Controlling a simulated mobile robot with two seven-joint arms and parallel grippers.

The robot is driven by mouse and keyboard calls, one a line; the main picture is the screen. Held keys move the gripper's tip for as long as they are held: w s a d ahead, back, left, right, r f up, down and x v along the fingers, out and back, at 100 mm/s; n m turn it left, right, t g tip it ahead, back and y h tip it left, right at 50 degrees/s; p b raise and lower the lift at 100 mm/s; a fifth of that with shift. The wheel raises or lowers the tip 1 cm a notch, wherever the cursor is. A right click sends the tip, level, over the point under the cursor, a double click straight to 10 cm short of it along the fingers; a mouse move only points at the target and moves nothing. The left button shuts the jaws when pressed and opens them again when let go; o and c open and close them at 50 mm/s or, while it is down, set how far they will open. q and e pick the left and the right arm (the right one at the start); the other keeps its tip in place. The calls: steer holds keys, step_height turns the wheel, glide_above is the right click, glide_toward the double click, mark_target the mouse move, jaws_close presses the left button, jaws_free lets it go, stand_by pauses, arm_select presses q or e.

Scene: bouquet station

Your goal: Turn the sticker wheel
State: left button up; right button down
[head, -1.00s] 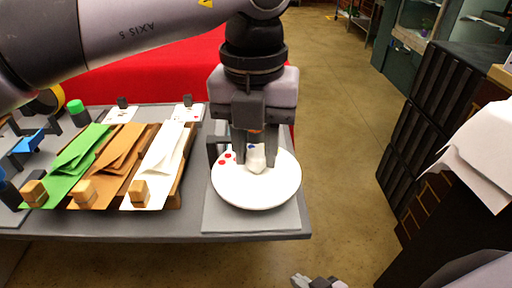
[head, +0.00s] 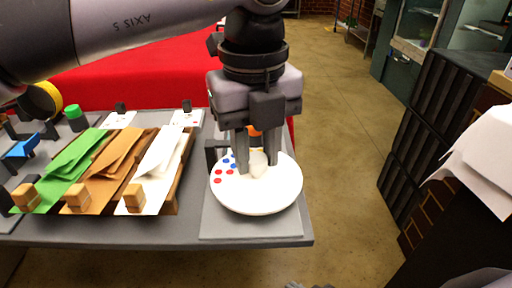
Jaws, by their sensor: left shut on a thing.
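The sticker wheel (head: 257,200) is a white round disc lying flat on a grey plate (head: 222,226) at the table's right end. Red and blue dots show on its left part, with a little yellow near the back. My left gripper (head: 257,172) points down over the wheel, its fingers on either side of a pale knob (head: 259,171) at the wheel's middle, and is shut on it. The fingers hide part of the wheel's back. At the bottom edge, a small part of what looks like my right gripper (head: 308,285) shows; its jaws cannot be made out.
Green (head: 66,171), brown (head: 106,163) and white (head: 158,160) paper sheets lie in holders with wooden blocks, left of the wheel. A dark bracket (head: 212,152) stands behind the wheel's left side. Black drawers (head: 425,125) stand at right, across open floor.

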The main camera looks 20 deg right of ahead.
mark_target(255, 157)
arm_select(q)
steer(key=shift+r, duration=0.1)
steer(key=o, duration=0.8)
steer(key=shift+c, duration=0.2)
steer(key=shift+a+r+p, duration=0.1)
steer(key=shift+r+p, duration=0.7)
steer(key=shift+r, duration=2.75)
